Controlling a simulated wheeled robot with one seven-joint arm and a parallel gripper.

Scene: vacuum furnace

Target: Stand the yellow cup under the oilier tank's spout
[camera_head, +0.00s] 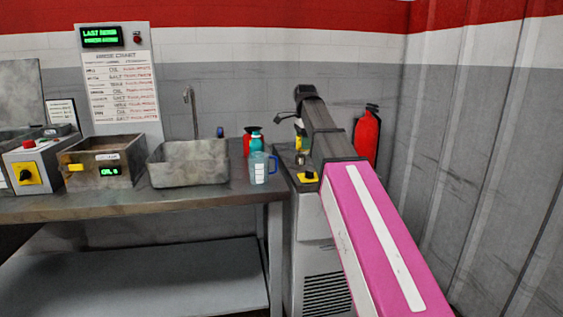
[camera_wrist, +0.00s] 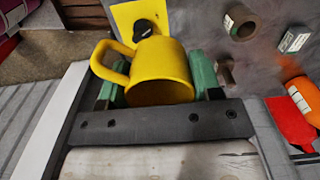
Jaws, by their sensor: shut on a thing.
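The yellow cup (camera_wrist: 160,72) is held between the green pads of my gripper (camera_wrist: 160,85), its handle to the left in the wrist view. In the head view my arm hides most of the gripper; a small yellow patch (camera_head: 299,129) beside it is probably the cup. Another tank is only partly visible at the far left edge. I cannot tell which tank is oilier.
A metal basin (camera_head: 188,163), a blue measuring jug (camera_head: 262,168) and red and teal bottles stand on the bench (camera_head: 150,203). A cabinet with a yellow knob plate (camera_head: 307,177) adjoins it. A fire extinguisher (camera_head: 367,137) is by the wall. A control box (camera_head: 38,165) sits left of the tank.

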